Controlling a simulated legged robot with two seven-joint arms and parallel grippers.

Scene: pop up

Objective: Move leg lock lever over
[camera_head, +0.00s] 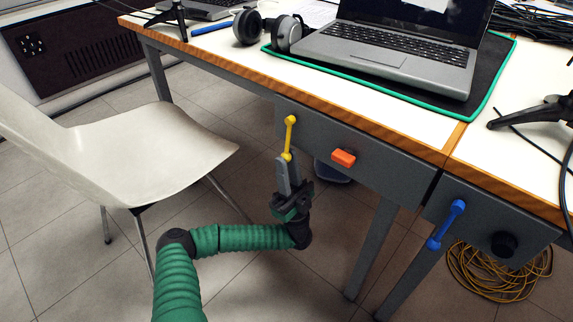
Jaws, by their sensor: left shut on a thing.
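A yellow lever (289,136) stands nearly upright on the grey panel (395,172) under the table's front edge, with a round knob at its top and another at its lower end. My left gripper (287,162) reaches up from below and is shut on the lower end of the yellow lever. Its fingers partly hide that end. A blue lever (446,226) sits tilted on a second grey panel (479,215) at the right. I cannot tell from the picture which one is the leg lock. My right gripper is not in view.
An orange knob (343,157) is just right of the yellow lever, and a black knob (504,244) is by the blue one. A white chair (135,150) stands left. A laptop (390,55) and headphones (262,28) lie on the table above. Yellow cable (480,283) is coiled on the floor.

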